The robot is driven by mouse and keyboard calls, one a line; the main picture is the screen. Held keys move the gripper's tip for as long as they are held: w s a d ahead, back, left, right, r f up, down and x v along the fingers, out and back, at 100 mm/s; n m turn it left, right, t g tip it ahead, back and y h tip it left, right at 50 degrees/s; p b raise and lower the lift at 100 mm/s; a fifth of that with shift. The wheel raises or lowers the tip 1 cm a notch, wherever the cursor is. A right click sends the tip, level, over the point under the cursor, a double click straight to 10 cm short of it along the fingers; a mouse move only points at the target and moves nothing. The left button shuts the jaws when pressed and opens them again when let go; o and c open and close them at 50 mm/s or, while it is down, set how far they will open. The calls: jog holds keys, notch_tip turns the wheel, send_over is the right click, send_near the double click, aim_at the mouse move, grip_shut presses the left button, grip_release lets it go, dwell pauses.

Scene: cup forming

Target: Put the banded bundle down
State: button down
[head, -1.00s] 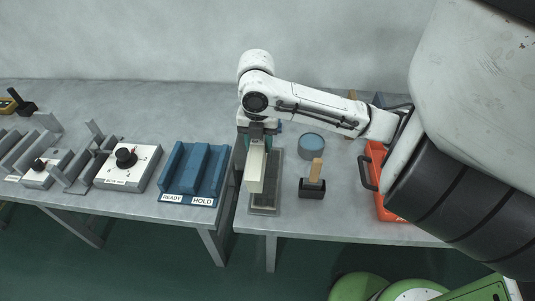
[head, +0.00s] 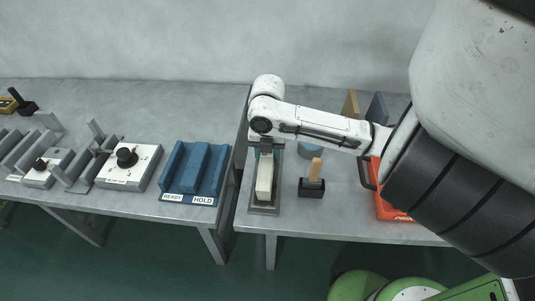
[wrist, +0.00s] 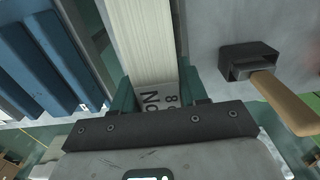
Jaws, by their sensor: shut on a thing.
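The banded bundle (head: 265,178) is a long cream stack in the head view, over the grey tray (head: 263,210) near the left edge of the right table. It also runs up the middle of the wrist view (wrist: 152,40), with a grey printed band (wrist: 158,100) close to the jaws. My gripper (head: 266,151) is shut on the bundle at its far end; the teal fingers flank it in the wrist view (wrist: 160,97). I cannot tell whether the bundle touches the tray floor.
A blue two-slot rack (head: 196,172) marked READY and HOLD stands left, across a gap between tables. A black holder with a wooden handle (head: 312,186) stands close right of the tray.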

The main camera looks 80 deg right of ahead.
jog(key=c, duration=0.6)
grip_release()
